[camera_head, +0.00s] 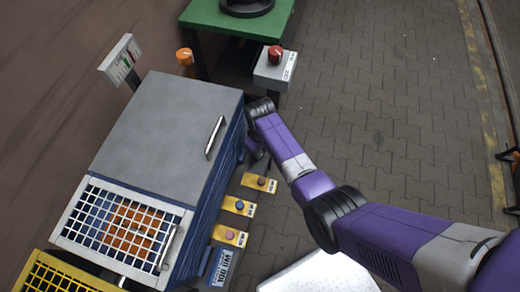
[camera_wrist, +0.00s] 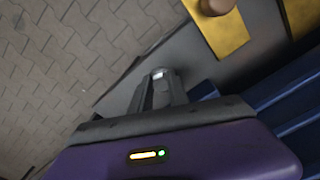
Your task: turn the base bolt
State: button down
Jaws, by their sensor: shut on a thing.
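My gripper (camera_wrist: 158,80) shows in the wrist view with its two dark grey fingers close together. A small pale grey piece shows between the fingertips, and the gripper is shut on it. It appears to be the base bolt (camera_wrist: 159,73), mostly hidden by the fingers. The fingertips are low, over a grey strip between the paving and the blue cabinet side. In the head view my purple arm reaches down beside the blue cabinet (camera_head: 205,200). There the fingertips and the bolt are hidden.
Yellow plates with round knobs, one being the nearest plate (camera_head: 258,183), line the cabinet's foot; one yellow plate (camera_wrist: 222,30) is close by in the wrist view. A grey box with a red button (camera_head: 275,55) stands behind the arm. Paving (camera_head: 400,130) to the right is clear.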

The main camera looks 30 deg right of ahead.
jog(key=n, duration=0.5)
jog(key=shift+d+n+p, duration=0.15)
jog(key=shift+n+p, duration=0.15)
jog(key=shift+p, duration=0.05)
jog(key=n, duration=0.5)
jog(key=shift+w+n, duration=0.15)
jog(key=shift+n, duration=0.15)
jog(key=c, duration=1.3)
grip_release()
jog(key=shift+o, duration=0.2)
jog(key=shift+r+p, duration=0.6)
jog(key=shift+r, duration=3.35)
